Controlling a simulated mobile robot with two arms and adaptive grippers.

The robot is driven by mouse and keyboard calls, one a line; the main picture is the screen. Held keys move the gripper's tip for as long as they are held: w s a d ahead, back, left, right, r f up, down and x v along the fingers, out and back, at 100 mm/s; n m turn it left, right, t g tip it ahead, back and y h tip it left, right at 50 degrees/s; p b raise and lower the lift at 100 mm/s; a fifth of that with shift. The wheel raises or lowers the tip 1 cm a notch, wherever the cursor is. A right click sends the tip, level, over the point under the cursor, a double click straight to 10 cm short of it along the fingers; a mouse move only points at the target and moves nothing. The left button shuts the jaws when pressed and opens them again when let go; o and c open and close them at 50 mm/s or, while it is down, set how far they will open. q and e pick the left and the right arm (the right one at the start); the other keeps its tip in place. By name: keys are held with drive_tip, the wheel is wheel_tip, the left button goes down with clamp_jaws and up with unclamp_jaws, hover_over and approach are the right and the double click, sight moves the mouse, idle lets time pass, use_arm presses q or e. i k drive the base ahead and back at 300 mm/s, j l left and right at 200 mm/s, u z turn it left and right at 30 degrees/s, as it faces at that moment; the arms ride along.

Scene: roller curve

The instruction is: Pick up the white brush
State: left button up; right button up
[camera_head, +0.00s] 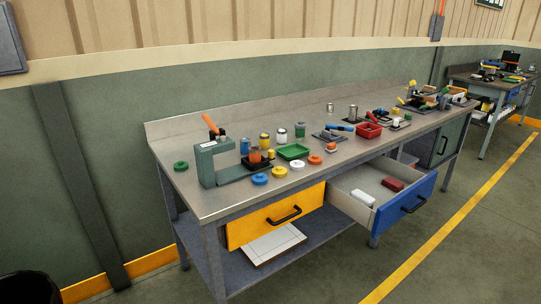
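A small white oblong thing (363,199) lies in the open blue-fronted drawer (406,205), toward its left side. It looks like the white brush, but it is too small for me to make out bristles. A dark red oblong thing (392,184) of similar shape lies beyond it in the same drawer, apart from it. Neither of my grippers shows in the head view.
The drawer belongs to a long grey workbench (226,203) crowded with tools and colored rings. A yellow drawer (277,214) beside it is shut. A green tray (293,152) and red bin (368,130) stand on top. Floor (460,235) in front is clear.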

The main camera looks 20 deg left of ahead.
sight(363, 198)
drive_tip(key=i+j+z, duration=0.1)
drive_tip(key=i, duration=0.4)
drive_tip(key=i+j+z, duration=0.1)
drive_tip(key=i, duration=0.4)
